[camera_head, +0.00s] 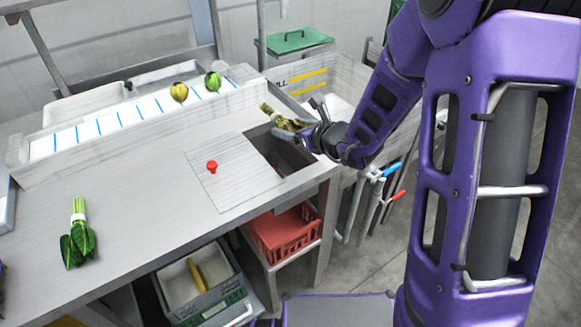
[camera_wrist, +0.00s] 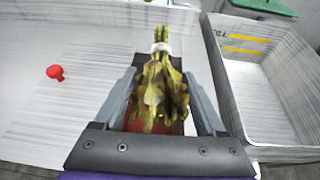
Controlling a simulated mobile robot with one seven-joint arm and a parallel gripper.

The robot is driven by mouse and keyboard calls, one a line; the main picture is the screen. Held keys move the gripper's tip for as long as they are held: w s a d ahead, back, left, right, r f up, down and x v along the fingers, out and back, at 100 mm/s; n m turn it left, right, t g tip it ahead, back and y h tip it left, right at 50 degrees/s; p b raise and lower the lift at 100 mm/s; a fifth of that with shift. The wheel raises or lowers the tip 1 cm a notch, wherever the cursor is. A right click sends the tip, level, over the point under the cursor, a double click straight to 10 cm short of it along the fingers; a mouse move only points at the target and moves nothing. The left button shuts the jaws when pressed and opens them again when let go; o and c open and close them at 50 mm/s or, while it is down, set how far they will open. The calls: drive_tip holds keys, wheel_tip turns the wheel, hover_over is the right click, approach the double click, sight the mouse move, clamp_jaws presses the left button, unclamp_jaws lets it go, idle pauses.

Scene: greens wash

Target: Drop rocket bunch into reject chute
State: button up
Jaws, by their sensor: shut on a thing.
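The rocket bunch (camera_head: 283,120) is yellowish green with a pale band around its stems. My gripper (camera_head: 297,130) is shut on it and holds it above the table. The reject chute (camera_head: 278,152) is a dark rectangular opening at the table's right end, just below the gripper. In the wrist view the bunch (camera_wrist: 158,90) lies between the two grey fingers of my gripper (camera_wrist: 163,100), stems pointing away. It hides much of the opening; some red shows beneath it.
A red crate (camera_head: 285,232) stands under the opening. A red knob (camera_head: 211,167) sits on the panel beside it. A white sink (camera_wrist: 275,95) lies to the right. Another green bunch (camera_head: 78,240) lies at the table's left.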

wheel_tip(320, 180, down, 6)
drive_tip(key=b, duration=0.3)
idle(0.3)
drive_tip(key=o, duration=1.3)
drive_tip(key=shift+o, duration=0.2)
